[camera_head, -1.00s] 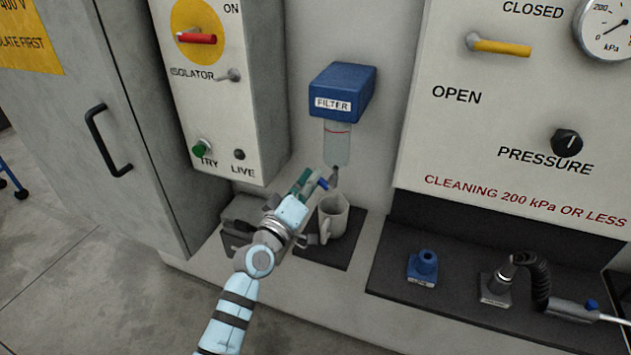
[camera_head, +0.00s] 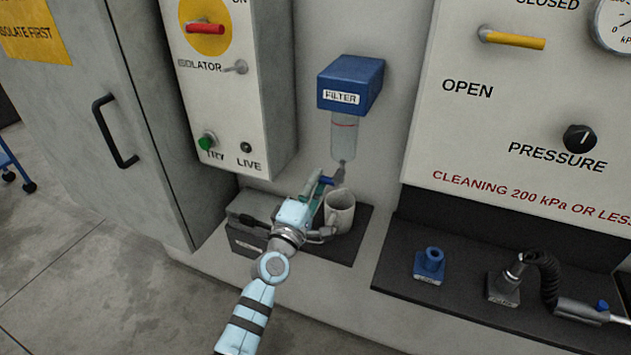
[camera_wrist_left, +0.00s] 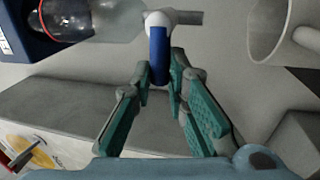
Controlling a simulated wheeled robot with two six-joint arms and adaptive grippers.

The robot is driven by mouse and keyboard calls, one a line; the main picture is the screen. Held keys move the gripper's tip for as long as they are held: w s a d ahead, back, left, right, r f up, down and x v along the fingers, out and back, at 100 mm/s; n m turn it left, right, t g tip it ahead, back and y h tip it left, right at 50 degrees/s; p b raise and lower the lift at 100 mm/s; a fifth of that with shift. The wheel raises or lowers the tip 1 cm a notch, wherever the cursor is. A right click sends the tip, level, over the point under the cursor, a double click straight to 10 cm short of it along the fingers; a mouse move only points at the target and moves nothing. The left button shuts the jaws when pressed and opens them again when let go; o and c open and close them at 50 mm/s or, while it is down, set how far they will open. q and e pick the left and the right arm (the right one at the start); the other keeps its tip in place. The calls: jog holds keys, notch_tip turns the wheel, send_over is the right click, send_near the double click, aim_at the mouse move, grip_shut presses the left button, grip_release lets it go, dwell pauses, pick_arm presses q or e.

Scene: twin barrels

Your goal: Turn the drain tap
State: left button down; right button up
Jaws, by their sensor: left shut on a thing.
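The drain tap's blue lever (camera_head: 328,181) sits under the clear bowl (camera_head: 344,135) of the blue filter (camera_head: 347,85) on the wall. In the left wrist view the lever (camera_wrist_left: 159,52) hangs from a grey tap body, its end between the green-padded fingertips. My left gripper (camera_head: 320,187) is shut on the lever, reaching in from the lower left; it also shows in the left wrist view (camera_wrist_left: 160,78). A pale mug (camera_head: 341,212) stands on the dark shelf below the tap, close beside the gripper. My right gripper is not in view.
The isolator box (camera_head: 234,115) with its red handle is left of the filter. The pressure panel (camera_head: 470,130) with a yellow lever and black knob is to the right. A grey box (camera_head: 250,208) lies behind my arm. A blue fitting (camera_head: 429,264) and hose stand on the right shelf.

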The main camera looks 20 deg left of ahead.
pick_arm(q)
jog(key=shift+f, duration=0.1)
dwell(0.3)
jog(key=c, duration=1.6)
grip_release()
jog(key=v, duration=1.2)
jog(key=shift+s, duration=0.1)
